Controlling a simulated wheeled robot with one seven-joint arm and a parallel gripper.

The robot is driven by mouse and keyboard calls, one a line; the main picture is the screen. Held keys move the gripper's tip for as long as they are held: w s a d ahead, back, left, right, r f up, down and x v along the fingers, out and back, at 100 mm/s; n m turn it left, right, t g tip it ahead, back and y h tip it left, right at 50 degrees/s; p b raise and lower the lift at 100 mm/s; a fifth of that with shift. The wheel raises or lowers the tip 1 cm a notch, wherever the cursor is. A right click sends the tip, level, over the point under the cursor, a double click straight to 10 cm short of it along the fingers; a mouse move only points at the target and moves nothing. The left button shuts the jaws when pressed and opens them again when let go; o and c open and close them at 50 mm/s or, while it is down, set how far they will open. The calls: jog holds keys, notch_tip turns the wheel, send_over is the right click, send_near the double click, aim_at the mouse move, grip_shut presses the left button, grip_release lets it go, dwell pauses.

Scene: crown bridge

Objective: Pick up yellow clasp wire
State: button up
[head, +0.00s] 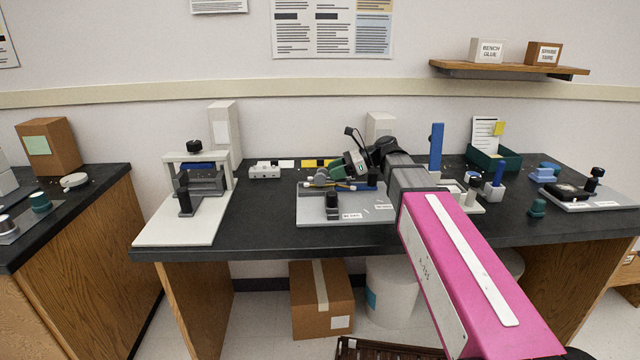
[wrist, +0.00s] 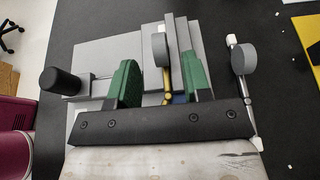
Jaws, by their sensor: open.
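The yellow clasp wire (head: 342,187) is a thin yellow piece on the grey fixture plate (head: 285,215) in the middle of the bench. In the wrist view a short yellow length (wrist: 168,80) shows between my green fingers, below a grey disc. My gripper (wrist: 160,82) is open, with its fingers apart on either side of the wire. The left finger has a clear gap to it; the right finger is nearer. In the head view my gripper (head: 350,168) is just above the fixture, and its fingers partly hide the wire. Contact cannot be told.
A black knob (head: 332,200) stands at the plate's front. A white press stand (head: 185,220) is to the left. A blue upright block (head: 436,150) and a green tray (head: 493,160) are to the right.

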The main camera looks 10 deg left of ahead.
aim_at(320, 182)
jog(key=x, duration=0.5)
grip_shut()
